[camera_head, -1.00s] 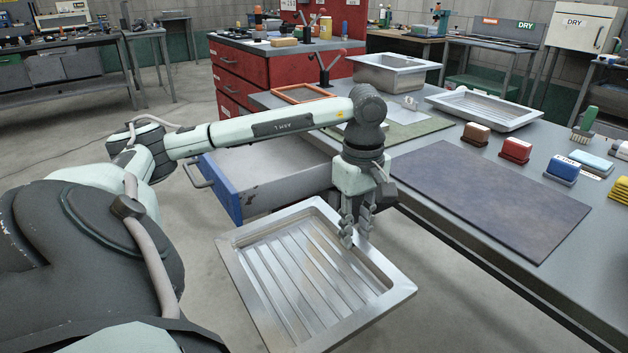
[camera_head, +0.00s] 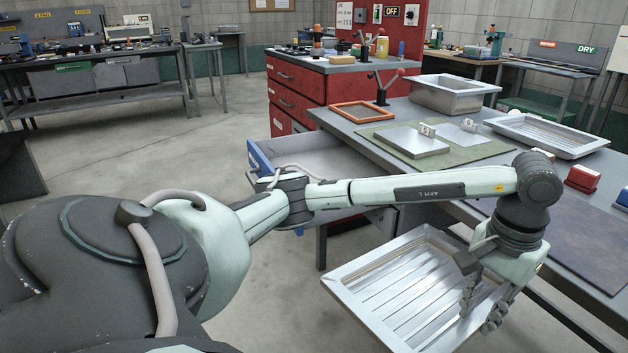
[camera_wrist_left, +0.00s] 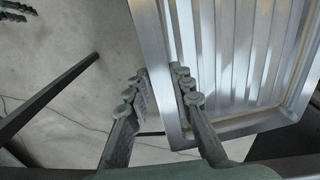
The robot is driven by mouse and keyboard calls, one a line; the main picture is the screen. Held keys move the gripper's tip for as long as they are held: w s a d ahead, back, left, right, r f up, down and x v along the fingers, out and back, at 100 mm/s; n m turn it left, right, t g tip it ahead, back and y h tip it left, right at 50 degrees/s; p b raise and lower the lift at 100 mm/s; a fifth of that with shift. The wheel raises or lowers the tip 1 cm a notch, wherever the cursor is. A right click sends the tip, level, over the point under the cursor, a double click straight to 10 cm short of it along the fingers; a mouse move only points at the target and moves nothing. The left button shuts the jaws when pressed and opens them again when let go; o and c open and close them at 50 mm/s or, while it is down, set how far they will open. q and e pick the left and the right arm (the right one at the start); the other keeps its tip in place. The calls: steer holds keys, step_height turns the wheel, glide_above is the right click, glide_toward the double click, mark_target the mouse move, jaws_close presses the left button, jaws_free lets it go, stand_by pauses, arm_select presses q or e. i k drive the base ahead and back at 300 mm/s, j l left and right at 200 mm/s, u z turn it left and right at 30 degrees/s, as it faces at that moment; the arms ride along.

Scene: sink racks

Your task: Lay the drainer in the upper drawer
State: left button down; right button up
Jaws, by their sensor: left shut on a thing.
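The drainer (camera_head: 405,295) is a grey metal tray with a ribbed floor and a wide rim. It hangs tilted in the air in front of the bench. My left gripper (camera_head: 482,312) is shut on its right rim; in the left wrist view the fingers (camera_wrist_left: 165,85) straddle the edge of the drainer (camera_wrist_left: 245,50). The drawer (camera_head: 330,162), with a blue front, is pulled out from under the bench, beyond my left forearm. Its inside looks empty where it shows; my arm hides part of it. Dark finger-like parts (camera_wrist_left: 14,11), possibly my right gripper, show at the wrist view's corner.
The bench (camera_head: 470,190) carries a metal basin (camera_head: 455,95), another ribbed tray (camera_head: 547,135), an orange frame (camera_head: 362,112), metal plates on a green mat and a red block (camera_head: 582,178). A red cabinet (camera_head: 300,95) stands behind the drawer. The floor at left is open.

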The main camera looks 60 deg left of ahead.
mark_target(313, 179)
steer(key=k+j+u, duration=0.35)
steer(key=k+j, duration=0.35)
steer(key=j, duration=0.2)
steer(key=k+j+u, duration=0.15)
steer(key=j, duration=0.25)
